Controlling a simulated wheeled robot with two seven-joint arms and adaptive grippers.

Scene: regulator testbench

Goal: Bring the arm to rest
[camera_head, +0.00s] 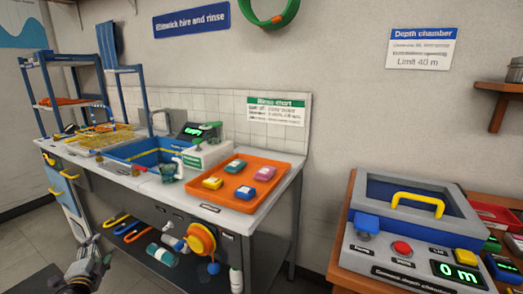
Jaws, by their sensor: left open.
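My left gripper (92,258) is at the lower left of the head view, in front of the workbench and below the level of its top. It is open, with nothing seen between its fingers. My right gripper is not in view.
The bench carries a blue sink (135,150), a yellow rack (97,138), a teal item (167,172) and an orange tray (215,208) holding several coloured blocks. A depth chamber (415,262) with a yellow handle stands on a wooden table at right. Bare floor lies between.

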